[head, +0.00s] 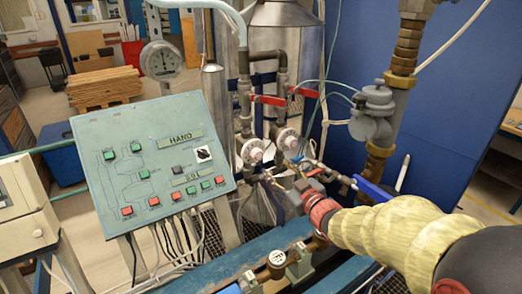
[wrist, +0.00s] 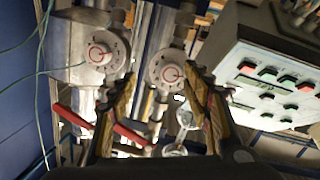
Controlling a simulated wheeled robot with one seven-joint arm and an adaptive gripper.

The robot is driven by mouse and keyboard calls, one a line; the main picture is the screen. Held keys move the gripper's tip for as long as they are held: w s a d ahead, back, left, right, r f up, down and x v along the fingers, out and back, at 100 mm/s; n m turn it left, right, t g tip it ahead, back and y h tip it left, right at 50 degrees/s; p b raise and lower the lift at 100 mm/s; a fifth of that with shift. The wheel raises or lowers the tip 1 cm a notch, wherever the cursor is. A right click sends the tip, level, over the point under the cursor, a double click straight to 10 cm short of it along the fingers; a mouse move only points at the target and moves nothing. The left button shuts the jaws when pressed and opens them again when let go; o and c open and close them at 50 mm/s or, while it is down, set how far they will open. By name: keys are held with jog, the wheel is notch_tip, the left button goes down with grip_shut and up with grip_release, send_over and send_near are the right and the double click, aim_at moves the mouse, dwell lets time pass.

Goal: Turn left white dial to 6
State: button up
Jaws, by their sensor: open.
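Two white dials with red centre markings sit on the pipework. The left white dial (head: 251,152) is beside the control panel, and the right white dial (head: 287,139) is a little right of it. The wrist view appears upside down, so the left white dial (wrist: 171,72) shows on the right there and the other (wrist: 98,52) on the left. My gripper (wrist: 163,80) is open and empty, with its two yellowish fingers spread either side of the left dial in that view. In the head view my gripper (head: 284,178) is just below the dials. I cannot tell contact or the number set.
A green control panel (head: 150,160) with buttons stands close left of the dials. Red lever handles (head: 268,100) sit above them. A grey valve body (head: 373,105) and thick pipe stand to the right, with thin hoses nearby.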

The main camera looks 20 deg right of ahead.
aim_at(259, 156)
jog(key=w+a, duration=0.1)
jog(key=w, duration=0.1)
jog(key=w+a+y, duration=0.1)
jog(key=w, duration=0.2)
jog(key=w+a+n+y, duration=0.1)
jog(key=w+a, duration=0.1)
jog(key=shift+w+r+t, duration=0.25)
jog(key=shift+r+t, duration=0.05)
jog(key=shift+t, duration=0.1)
jog(key=c, duration=0.3)
jog(key=c, duration=0.8)
jog(key=shift+c, duration=0.2)
